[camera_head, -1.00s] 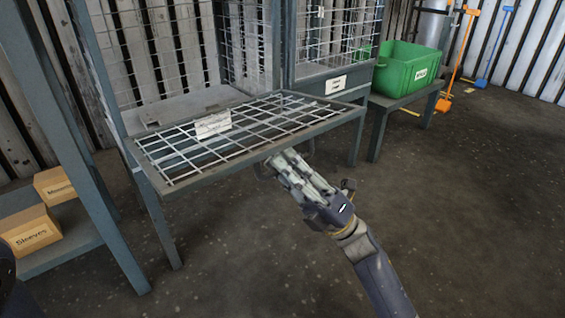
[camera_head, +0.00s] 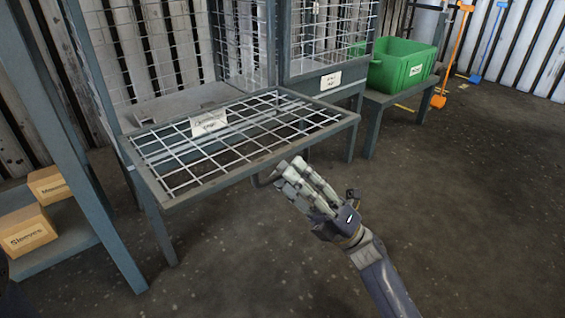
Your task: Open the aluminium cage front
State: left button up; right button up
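The aluminium cage front (camera_head: 232,152) is a wire mesh panel in a grey frame. It is folded down from its cage (camera_head: 180,45) and lies about level, so the cage stands open. A white label (camera_head: 209,123) is on the mesh. My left gripper is out of view.
A second mesh cage (camera_head: 322,40) stands to the right. Beyond it a green bin (camera_head: 402,68) sits on a low stand. Boxes (camera_head: 26,230) lie on a low shelf (camera_head: 60,245) at left. The floor (camera_head: 450,210) at right is clear.

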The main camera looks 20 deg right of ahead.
jog(key=v, duration=0.8)
jog(key=shift+s+d+r, duration=0.25)
jog(key=shift+d, duration=0.1)
jog(key=shift+a, duration=0.1)
